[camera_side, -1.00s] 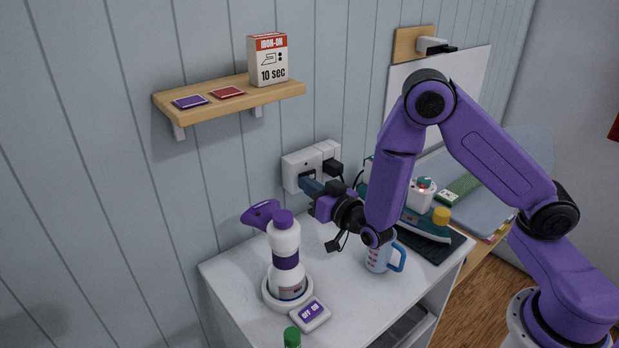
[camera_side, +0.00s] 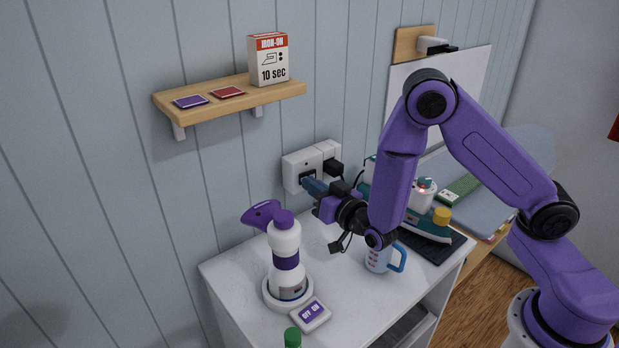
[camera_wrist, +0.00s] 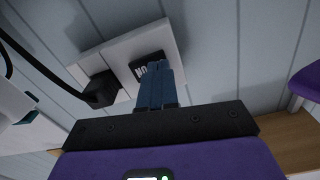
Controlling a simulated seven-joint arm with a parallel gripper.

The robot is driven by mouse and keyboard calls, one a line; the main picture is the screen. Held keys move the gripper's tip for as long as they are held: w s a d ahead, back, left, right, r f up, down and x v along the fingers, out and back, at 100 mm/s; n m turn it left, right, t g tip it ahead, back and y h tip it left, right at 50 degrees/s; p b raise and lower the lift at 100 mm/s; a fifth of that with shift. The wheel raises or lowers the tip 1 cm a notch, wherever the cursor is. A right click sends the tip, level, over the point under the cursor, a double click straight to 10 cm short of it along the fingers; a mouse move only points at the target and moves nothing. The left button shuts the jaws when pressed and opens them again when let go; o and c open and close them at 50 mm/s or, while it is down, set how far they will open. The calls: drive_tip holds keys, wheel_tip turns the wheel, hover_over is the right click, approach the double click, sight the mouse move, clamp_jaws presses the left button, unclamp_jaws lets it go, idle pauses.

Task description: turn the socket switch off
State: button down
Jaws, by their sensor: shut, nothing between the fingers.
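The white wall socket plate (camera_side: 296,166) is on the panelled wall above the white cabinet. Its black socket switch (camera_side: 307,175) is partly hidden by my fingers in the side view. In the wrist view the switch (camera_wrist: 140,69) shows pale lettering that reads ON, turned upside down. My gripper (camera_side: 306,182) is shut and empty, with its blue fingertips right in front of the switch. In the wrist view my gripper (camera_wrist: 160,68) overlaps the switch's lower right part. I cannot tell whether the tips touch it.
A black plug (camera_wrist: 101,90) sits in the socket beside the switch. Below are a purple-and-white steamer (camera_side: 285,245), a small OFF/ON pad (camera_side: 311,315), a measuring cup (camera_side: 377,258) and a teal iron (camera_side: 425,226). A wooden shelf (camera_side: 230,100) is above.

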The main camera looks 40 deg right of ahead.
drive_tip(key=shift+s+a, duration=0.2)
drive_tip(key=shift+s, duration=1.8)
drive_tip(key=s, duration=1.2)
drive_tip(key=s+a+f+n+g+y, duration=0.2)
drive_tip(key=s+a+f+g+y, duration=0.25)
drive_tip(key=a+g, duration=0.4)
drive_tip(key=s+a+r+n+g+y, duration=0.1)
drive_tip(key=s+r+n+g+y, duration=0.1)
drive_tip(key=s+n+g, duration=0.4)
drive_tip(key=s+d+r+n+g+h, duration=0.1)
drive_tip(key=s+d+r+n+h, duration=0.1)
drive_tip(key=d, duration=0.5)
drive_tip(key=s+d+r+n+g+h, duration=0.2)
drive_tip(key=s+d+r+n+h, duration=0.1)
drive_tip(key=s+d+r+n, duration=0.1)
drive_tip(key=s+d+r, duration=0.1)
drive_tip(key=s+d, duration=0.1)
drive_tip(key=d, duration=0.1)
drive_tip(key=shift+s+d+n+h, duration=0.15)
drive_tip(key=shift+d+n+h, duration=0.15)
drive_tip(key=shift+h, duration=0.05)
